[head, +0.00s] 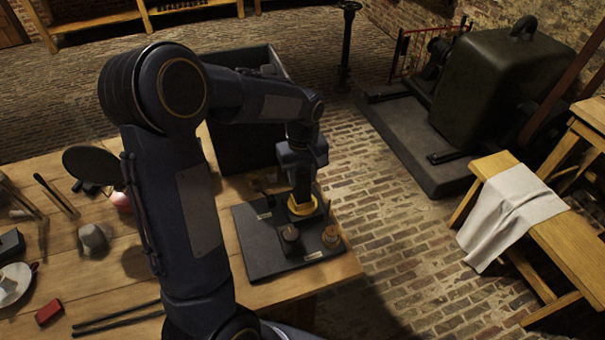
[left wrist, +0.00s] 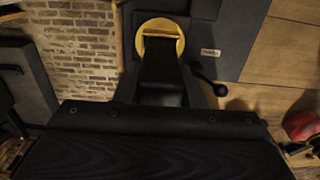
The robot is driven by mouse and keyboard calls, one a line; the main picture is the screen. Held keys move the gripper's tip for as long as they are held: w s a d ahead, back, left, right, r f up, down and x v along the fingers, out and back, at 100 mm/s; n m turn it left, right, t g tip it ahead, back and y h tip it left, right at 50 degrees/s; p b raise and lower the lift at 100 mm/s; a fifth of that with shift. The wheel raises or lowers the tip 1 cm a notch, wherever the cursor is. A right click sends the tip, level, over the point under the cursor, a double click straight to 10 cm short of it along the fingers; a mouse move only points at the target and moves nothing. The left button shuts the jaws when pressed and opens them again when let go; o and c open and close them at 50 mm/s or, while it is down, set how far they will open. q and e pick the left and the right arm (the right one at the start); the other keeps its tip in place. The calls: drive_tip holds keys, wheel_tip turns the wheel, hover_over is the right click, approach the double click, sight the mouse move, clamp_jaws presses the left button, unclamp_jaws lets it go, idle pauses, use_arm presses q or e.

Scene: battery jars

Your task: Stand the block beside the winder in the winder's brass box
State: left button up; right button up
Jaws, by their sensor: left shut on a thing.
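My left gripper (head: 302,193) points down over the dark board (head: 258,262) at the table's right end. It is shut on a dark block, which shows in the left wrist view (left wrist: 162,75) as a black shape between the jaws. The block's far end overlaps a round, brass-yellow rim (left wrist: 146,26), apparently the brass box. The rim also shows under the gripper in the head view (head: 316,208). I cannot tell how far the block is inside it. A dark crank handle (left wrist: 208,83), likely the winder's, is beside it. My right gripper is out of view.
A large dark bin (head: 240,140) stands behind. A grey lump (head: 94,237) and a red block (head: 49,312) lie left on the table. Brick floor lies to the right.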

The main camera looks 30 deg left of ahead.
use_arm(q)
drive_tip(key=shift+f+b, duration=0.6)
drive_tip(key=shift+f, duration=0.15)
drive_tip(key=o, duration=1.2)
wheel_tip(320, 180, up, 8)
drive_tip(key=shift+f, duration=0.1)
